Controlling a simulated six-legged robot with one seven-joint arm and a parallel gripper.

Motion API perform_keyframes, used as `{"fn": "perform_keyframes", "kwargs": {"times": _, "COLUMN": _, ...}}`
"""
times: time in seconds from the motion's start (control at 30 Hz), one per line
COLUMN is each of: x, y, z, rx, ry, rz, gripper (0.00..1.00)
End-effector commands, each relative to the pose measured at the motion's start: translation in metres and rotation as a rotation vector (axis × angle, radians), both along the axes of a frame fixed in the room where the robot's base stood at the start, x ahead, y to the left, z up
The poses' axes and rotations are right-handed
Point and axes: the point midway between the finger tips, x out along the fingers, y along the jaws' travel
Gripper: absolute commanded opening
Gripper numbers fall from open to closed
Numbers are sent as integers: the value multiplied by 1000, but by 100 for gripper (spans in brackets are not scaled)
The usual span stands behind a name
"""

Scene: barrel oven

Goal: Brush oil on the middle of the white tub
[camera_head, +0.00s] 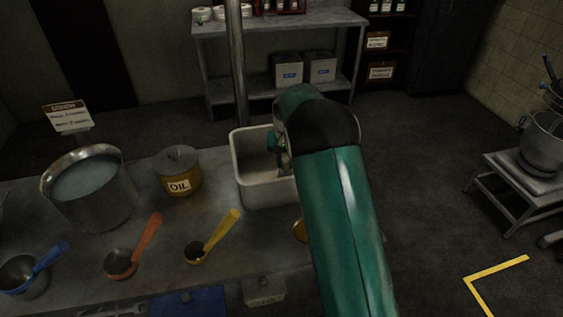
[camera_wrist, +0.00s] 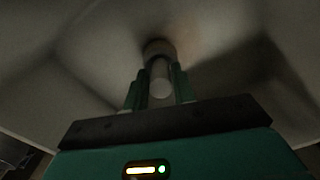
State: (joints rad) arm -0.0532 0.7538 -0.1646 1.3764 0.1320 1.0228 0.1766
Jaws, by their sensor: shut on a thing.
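The white tub (camera_head: 262,194) stands on the table near its back edge, open at the top. My gripper (camera_head: 284,160) reaches down into the tub, partly hidden by my arm. In the wrist view, my gripper (camera_wrist: 159,88) is shut on a pale, round-handled tool, probably the brush (camera_wrist: 160,72). Its darker far end points at the tub's pale inside (camera_wrist: 70,72); I cannot tell whether it touches. A faint brownish tint shows beside that end. The yellow-brown oil pot (camera_head: 178,171), labelled OIL, stands left of the tub with its lid on.
A large metal pot (camera_head: 90,188) of liquid stands at the left. Blue (camera_head: 38,270), orange (camera_head: 134,247) and yellow (camera_head: 211,238) scoops lie in front. A vertical metal pole (camera_head: 236,65) rises behind the tub. A small lidded box (camera_head: 263,290) sits at the front.

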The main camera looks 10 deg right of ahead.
Motion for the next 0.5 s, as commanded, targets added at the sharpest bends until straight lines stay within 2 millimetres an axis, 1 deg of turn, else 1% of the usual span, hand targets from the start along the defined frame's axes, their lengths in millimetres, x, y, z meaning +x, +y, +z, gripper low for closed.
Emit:
{"fn": "perform_keyframes", "kwargs": {"times": 0.4, "x": 0, "y": -31, "z": -1, "rx": 0, "ry": 0, "rz": -2, "gripper": 8}}
{"fn": "perform_keyframes", "kwargs": {"times": 0.5, "x": 0, "y": -34, "z": -2, "rx": 0, "ry": 0, "rz": -2, "gripper": 8}}
